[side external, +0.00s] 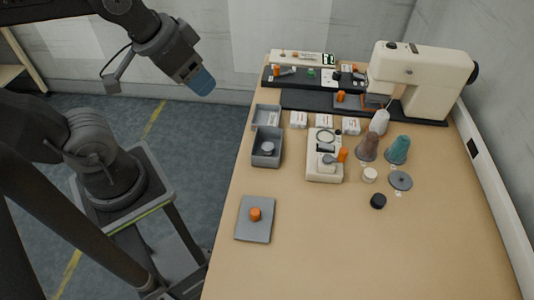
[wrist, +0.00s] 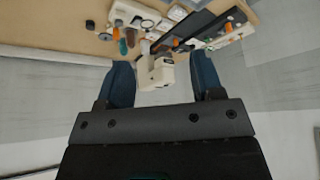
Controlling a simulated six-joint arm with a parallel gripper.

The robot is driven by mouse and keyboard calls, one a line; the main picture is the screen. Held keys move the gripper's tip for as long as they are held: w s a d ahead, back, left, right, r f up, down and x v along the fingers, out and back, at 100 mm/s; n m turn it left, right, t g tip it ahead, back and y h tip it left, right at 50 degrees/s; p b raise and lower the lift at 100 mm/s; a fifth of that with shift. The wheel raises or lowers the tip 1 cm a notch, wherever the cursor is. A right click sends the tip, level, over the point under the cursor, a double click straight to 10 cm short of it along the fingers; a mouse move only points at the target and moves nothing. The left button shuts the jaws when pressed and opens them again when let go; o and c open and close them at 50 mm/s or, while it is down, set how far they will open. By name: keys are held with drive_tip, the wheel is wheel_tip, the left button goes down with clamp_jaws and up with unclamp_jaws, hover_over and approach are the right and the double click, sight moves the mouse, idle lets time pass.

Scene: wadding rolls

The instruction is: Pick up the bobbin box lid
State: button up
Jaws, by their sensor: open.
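The bobbin box lid (side external: 246,228) looks to be the flat grey plate with an orange knob (side external: 255,214), lying on the table's near left part. An open grey box (side external: 277,160) stands behind it, apart from it, with a small round grey item inside. My gripper (side external: 202,83) is high up, left of the table and well away from the lid. In the wrist view its two blue fingers (wrist: 162,62) are spread apart with nothing held between them. I cannot make out the lid in the wrist view.
The cream sewing machine (side external: 430,82) stands at the back right. A cream device (side external: 323,170), thread cones (side external: 397,150), a black knob-like piece (side external: 378,201) and small boxes (side external: 351,126) occupy the middle and back. The table's front right is clear.

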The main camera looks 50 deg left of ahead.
drive_tip(key=shift+c, duration=0.5)
drive_tip(key=m+g, duration=0.6)
drive_tip(key=m, duration=1.2)
hover_over(255, 211)
wheel_tip(255, 211, down, 15)
drive_tip(key=f, duration=0.8)
drive_tip(key=shift+s, duration=0.25)
drive_tip(key=shift+w+f, duration=0.2)
drive_tip(key=shift+f, duration=2.65)
drive_tip(key=shift+c, duration=0.4)
